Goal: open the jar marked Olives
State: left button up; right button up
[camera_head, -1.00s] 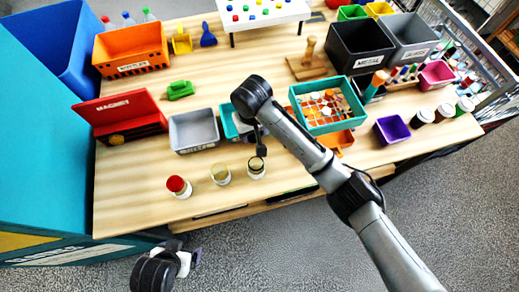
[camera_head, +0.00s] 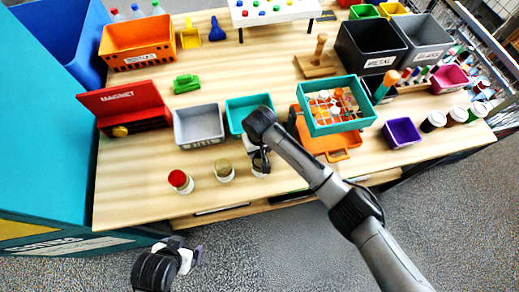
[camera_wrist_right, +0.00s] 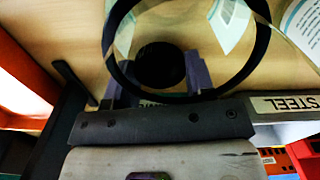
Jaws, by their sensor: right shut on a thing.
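Three jars stand in a row near the table's front edge: one with a red lid (camera_head: 179,178), one with an olive-gold top (camera_head: 224,168), and a dark-topped jar (camera_head: 259,172). I cannot read their labels. My right gripper (camera_head: 262,159) is at the dark-topped jar and partly hides it. In the right wrist view, a black ring (camera_wrist_right: 257,60) surrounds see-through glass, with a black round piece (camera_wrist_right: 160,65) between the fingers of my right gripper (camera_wrist_right: 158,82). The gripper is shut on the jar's dark top. My left gripper (camera_head: 187,250) is open and empty, in front of the table.
Behind the jars stand a grey bin (camera_head: 198,125), a teal bin (camera_head: 238,112) and a red magnet box (camera_head: 138,104). A teal basket (camera_head: 335,127) rests over an orange tray (camera_head: 335,146). A purple bin (camera_head: 402,133) stands right. The table left of the red-lidded jar is clear.

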jog(key=shift+f, duration=0.5)
jog(key=o, duration=1)
jog(key=shift+f, duration=0.1)
notch_tip(320, 180, up, 12)
jog(key=p, duration=0.2)
